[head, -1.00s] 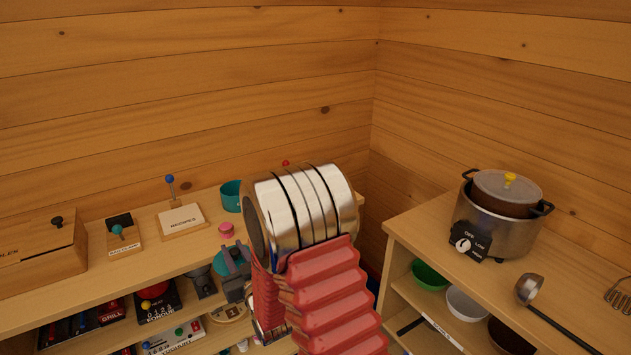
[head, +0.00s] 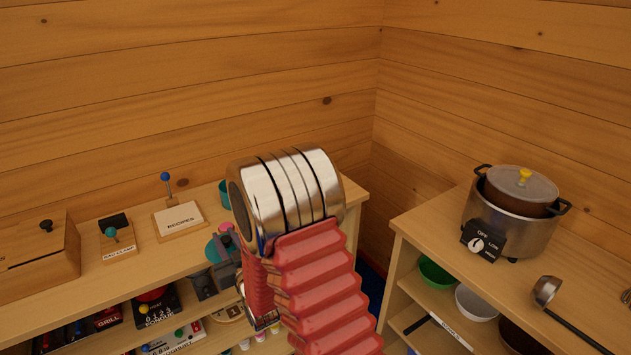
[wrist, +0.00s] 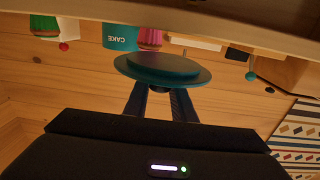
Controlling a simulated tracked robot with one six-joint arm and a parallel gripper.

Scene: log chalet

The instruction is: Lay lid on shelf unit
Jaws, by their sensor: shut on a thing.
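A round teal lid (wrist: 163,72) is held between the two dark fingers of my gripper (wrist: 160,90) in the wrist view. In the head view the lid (head: 212,250) shows partly beside my gripper (head: 228,268), over the front part of the left shelf unit (head: 140,262). My gripper is shut on the lid. I cannot tell whether the lid touches the unit's top. A teal tin marked CAKE (wrist: 120,38) stands behind the lid; in the head view my arm partly hides it (head: 223,193).
A pink item (head: 226,228) sits close behind the lid. A second shelf unit (head: 408,232) on the right holds a slow cooker (head: 510,225) and a ladle (head: 550,295).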

